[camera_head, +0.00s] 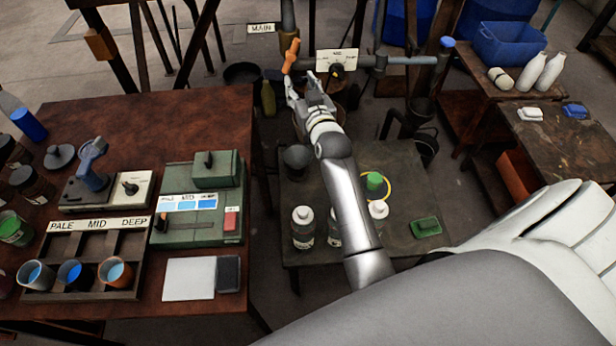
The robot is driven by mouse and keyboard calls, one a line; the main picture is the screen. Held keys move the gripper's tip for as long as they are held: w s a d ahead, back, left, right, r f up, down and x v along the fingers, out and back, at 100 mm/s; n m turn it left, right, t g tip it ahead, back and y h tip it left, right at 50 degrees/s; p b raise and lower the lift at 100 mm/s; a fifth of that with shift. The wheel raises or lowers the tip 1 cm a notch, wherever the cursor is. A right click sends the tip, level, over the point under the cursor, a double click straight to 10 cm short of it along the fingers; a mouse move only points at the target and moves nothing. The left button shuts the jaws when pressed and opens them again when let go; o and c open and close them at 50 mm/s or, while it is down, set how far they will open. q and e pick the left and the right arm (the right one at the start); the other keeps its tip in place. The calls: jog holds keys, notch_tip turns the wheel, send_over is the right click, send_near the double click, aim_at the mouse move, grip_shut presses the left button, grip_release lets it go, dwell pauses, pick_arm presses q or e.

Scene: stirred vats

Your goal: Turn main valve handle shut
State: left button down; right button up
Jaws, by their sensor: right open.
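An orange valve handle (291,56) stands tilted near upright on the pipework at the top centre. A MAIN label (262,28) hangs just left of and above it. My right gripper (302,84) is open and empty, just below the orange handle. Its fingers point up towards the handle, and a small gap seems to lie between them; I cannot tell the depth for sure. My left gripper is not in view.
A dark bench (390,215) with bottles lies under my right arm. A brown table (160,110) with cups and a green device stands at left.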

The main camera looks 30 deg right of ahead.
jog(key=s+a+f+n+g+y, duration=0.1)
jog(key=s+a+f+g, duration=0.2)
jog(key=s+f, duration=0.3)
jog(key=s+a+f+n+g+y, duration=0.2)
jog(key=s+a+f+g, duration=0.2)
jog(key=s, duration=0.7)
jog(key=shift+a+f, duration=0.6)
jog(key=shift+f, duration=0.45)
jog(key=shift+c, duration=0.2)
